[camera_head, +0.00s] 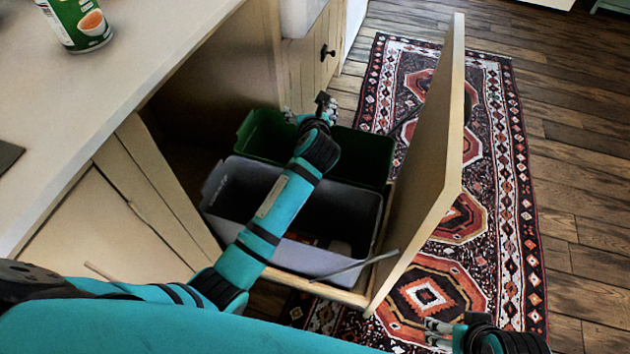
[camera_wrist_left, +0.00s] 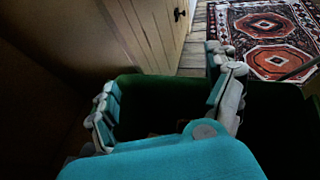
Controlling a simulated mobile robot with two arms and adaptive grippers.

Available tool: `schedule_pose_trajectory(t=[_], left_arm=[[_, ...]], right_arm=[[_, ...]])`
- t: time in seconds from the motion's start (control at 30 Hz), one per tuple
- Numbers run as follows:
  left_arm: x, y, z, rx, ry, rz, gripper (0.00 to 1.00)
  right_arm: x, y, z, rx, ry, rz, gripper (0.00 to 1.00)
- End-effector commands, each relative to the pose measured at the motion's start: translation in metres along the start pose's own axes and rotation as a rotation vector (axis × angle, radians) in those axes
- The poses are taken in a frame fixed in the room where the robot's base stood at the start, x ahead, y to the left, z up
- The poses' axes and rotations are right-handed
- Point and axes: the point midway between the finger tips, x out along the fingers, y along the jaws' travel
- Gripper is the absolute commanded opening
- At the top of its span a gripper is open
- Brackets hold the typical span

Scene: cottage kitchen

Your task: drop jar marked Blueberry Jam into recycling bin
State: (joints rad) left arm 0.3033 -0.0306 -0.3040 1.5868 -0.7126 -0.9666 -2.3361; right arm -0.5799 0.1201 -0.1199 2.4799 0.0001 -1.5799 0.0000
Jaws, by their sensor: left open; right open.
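No jar marked Blueberry Jam can be made out in either view. A green bin (camera_head: 375,156) and a grey bin (camera_head: 225,196) stand one behind the other in a pull-out cabinet. No marking shows which one is for recycling. My left gripper (camera_head: 312,112) is open over the green bin, with my arm crossing above the grey bin. In the left wrist view, its spread fingers (camera_wrist_left: 166,108) are empty, with the green bin (camera_wrist_left: 150,87) below them; the bin's inside is mostly dark. My right gripper (camera_head: 437,330) is open at the lower right, partly cut off.
A cabinet front panel (camera_head: 430,165) stands upright right of the bins. A green-labelled can (camera_head: 78,24) stands on the counter (camera_head: 110,75) at upper left. Small reddish items (camera_head: 340,247) lie in the grey bin. A patterned rug (camera_head: 515,190) covers the floor beyond the panel.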

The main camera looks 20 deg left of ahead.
Motion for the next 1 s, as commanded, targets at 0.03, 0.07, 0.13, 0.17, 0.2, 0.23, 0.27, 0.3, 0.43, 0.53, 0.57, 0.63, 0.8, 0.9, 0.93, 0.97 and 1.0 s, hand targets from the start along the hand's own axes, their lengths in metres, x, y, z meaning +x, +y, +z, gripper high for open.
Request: schedule_pose_trajectory(t=[0.03, 0.07, 0.13, 0.17, 0.2, 0.23, 0.27, 0.3, 0.43, 0.53, 0.57, 0.63, 0.8, 0.9, 0.93, 0.97, 1.0], left_arm=[[-0.012, 0.0, 0.0, -0.001, -0.001, -0.002, 0.88], [-0.019, 0.0, -0.001, -0.002, 0.0, -0.002, 0.88], [-0.033, 0.0, 0.0, -0.001, -0.001, -0.002, 0.88], [-0.039, 0.0, 0.0, -0.001, -0.001, -0.002, 0.88], [-0.046, 0.0, 0.0, -0.001, 0.0, -0.002, 0.88], [-0.051, 0.0, 0.0, -0.001, 0.0, -0.002, 0.88], [-0.056, 0.0, 0.0, -0.001, 0.0, -0.002, 0.88], [-0.061, 0.0, 0.0, 0.0, 0.001, -0.001, 0.88], [-0.071, 0.0, 0.0, 0.0, 0.0, 0.0, 0.88], [-0.074, 0.0, 0.0, -0.001, 0.0, 0.0, 0.88], [-0.075, 0.0, 0.0, 0.0, 0.0, 0.0, 0.88], [-0.075, 0.0, 0.0, 0.0, 0.0, 0.0, 0.88], [-0.074, 0.0, 0.0, -0.001, 0.0, 0.0, 0.88], [-0.074, 0.0, 0.0, -0.001, 0.0, 0.0, 0.88], [-0.074, 0.0, 0.0, -0.001, 0.0, 0.0, 0.88], [-0.074, 0.001, -0.001, -0.006, 0.002, 0.0, 0.88], [-0.075, 0.002, -0.003, -0.024, 0.009, 0.001, 0.88]], right_arm=[[0.0, 0.0, 0.0, 0.0, 0.0, 0.0, 0.67], [0.0, 0.0, 0.0, 0.0, 0.0, 0.0, 0.67], [0.0, 0.0, 0.0, 0.0, 0.0, 0.0, 0.67], [0.0, 0.0, 0.0, 0.0, 0.0, 0.0, 0.67], [0.0, 0.0, 0.0, 0.0, 0.0, 0.0, 0.67], [0.0, 0.0, 0.0, 0.0, 0.0, 0.0, 0.67], [0.0, 0.0, 0.0, 0.0, 0.0, 0.0, 0.67], [0.0, 0.0, 0.0, 0.0, 0.0, 0.0, 0.67], [0.0, 0.0, 0.0, 0.0, 0.0, 0.0, 0.67], [0.0, 0.0, 0.0, 0.0, 0.0, 0.0, 0.67], [0.0, 0.0, 0.0, 0.0, 0.0, 0.0, 0.67], [0.0, 0.0, 0.0, 0.0, 0.0, 0.0, 0.67], [0.0, 0.0, 0.0, 0.0, 0.0, 0.0, 0.67], [0.0, 0.0, 0.0, 0.0, -0.001, 0.0, 0.67], [0.0, 0.0, 0.0, 0.0, 0.0, 0.0, 0.67], [0.0, 0.0, 0.0, 0.0, 0.0, 0.0, 0.67], [0.0, 0.0, 0.0, 0.0, 0.0, 0.0, 0.67]])
